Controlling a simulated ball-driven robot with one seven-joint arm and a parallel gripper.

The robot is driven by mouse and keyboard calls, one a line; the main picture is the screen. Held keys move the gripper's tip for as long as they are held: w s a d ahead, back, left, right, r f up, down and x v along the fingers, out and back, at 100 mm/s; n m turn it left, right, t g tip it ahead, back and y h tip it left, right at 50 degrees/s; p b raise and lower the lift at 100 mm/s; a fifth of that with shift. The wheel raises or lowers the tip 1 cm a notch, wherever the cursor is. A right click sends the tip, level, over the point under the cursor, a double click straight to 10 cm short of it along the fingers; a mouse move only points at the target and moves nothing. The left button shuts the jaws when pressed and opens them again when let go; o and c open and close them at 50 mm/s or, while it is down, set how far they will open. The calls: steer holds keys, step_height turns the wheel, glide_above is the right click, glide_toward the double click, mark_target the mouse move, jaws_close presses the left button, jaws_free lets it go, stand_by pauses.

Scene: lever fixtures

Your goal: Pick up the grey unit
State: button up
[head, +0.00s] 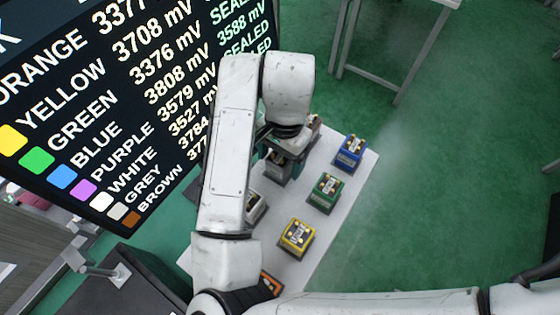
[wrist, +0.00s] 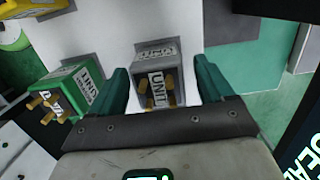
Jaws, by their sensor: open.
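The grey unit (wrist: 158,88) is a small box with a white "UNIT" label and brass-coloured posts. In the wrist view it lies between the two green fingers of my gripper (wrist: 162,72), with a visible gap on at least the right side. The fingers are apart and hold nothing. In the head view the grey unit (head: 277,170) shows only partly below my gripper (head: 284,143), on the white table (head: 325,248). My wrist and arm hide part of it there, and I cannot tell how far down the fingers reach.
A green unit (head: 325,192), blue unit (head: 350,152) and yellow unit (head: 297,237) stand to the right on the table. A white unit (head: 256,207) and an orange unit (head: 271,283) are partly behind my arm. A large screen (head: 120,100) stands at left.

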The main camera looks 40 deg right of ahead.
step_height(320, 180, down, 2)
steer(key=shift+a+f, duration=0.1)
steer(key=c, duration=1.1)
steer(key=shift+c, duration=0.2)
